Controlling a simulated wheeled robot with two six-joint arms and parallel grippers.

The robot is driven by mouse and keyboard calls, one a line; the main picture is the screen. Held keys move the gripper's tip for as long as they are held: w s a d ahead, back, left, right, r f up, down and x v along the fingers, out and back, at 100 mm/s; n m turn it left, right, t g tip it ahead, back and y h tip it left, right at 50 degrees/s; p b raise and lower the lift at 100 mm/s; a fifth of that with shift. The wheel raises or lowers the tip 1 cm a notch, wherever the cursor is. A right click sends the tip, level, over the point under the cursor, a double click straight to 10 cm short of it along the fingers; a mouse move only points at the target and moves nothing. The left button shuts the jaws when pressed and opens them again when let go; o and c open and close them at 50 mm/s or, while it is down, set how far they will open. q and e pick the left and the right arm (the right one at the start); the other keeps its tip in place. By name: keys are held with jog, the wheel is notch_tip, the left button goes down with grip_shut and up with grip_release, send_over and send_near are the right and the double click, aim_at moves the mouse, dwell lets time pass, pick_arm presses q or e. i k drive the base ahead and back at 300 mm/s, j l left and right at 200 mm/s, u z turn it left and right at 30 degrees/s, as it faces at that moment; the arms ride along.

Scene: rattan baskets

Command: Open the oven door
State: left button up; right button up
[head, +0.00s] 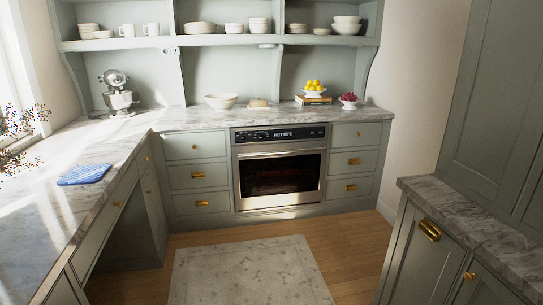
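The oven (279,167) is built into the grey-green cabinets along the back wall, below the marble counter. Its door (279,178) has a steel frame and a dark glass window, and it looks shut. A steel handle bar (280,153) runs across the top of the door, under the black control panel (279,135). Neither of my grippers shows in the head view.
A pale rug (250,272) lies on the wooden floor (347,241) before the oven; the floor there is clear. Drawers with brass pulls (198,174) flank the oven. Counters run along the left (45,215) and right (470,215). A blue cloth (84,174) lies on the left counter.

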aim_at(242, 155)
jog(key=i, duration=1.95)
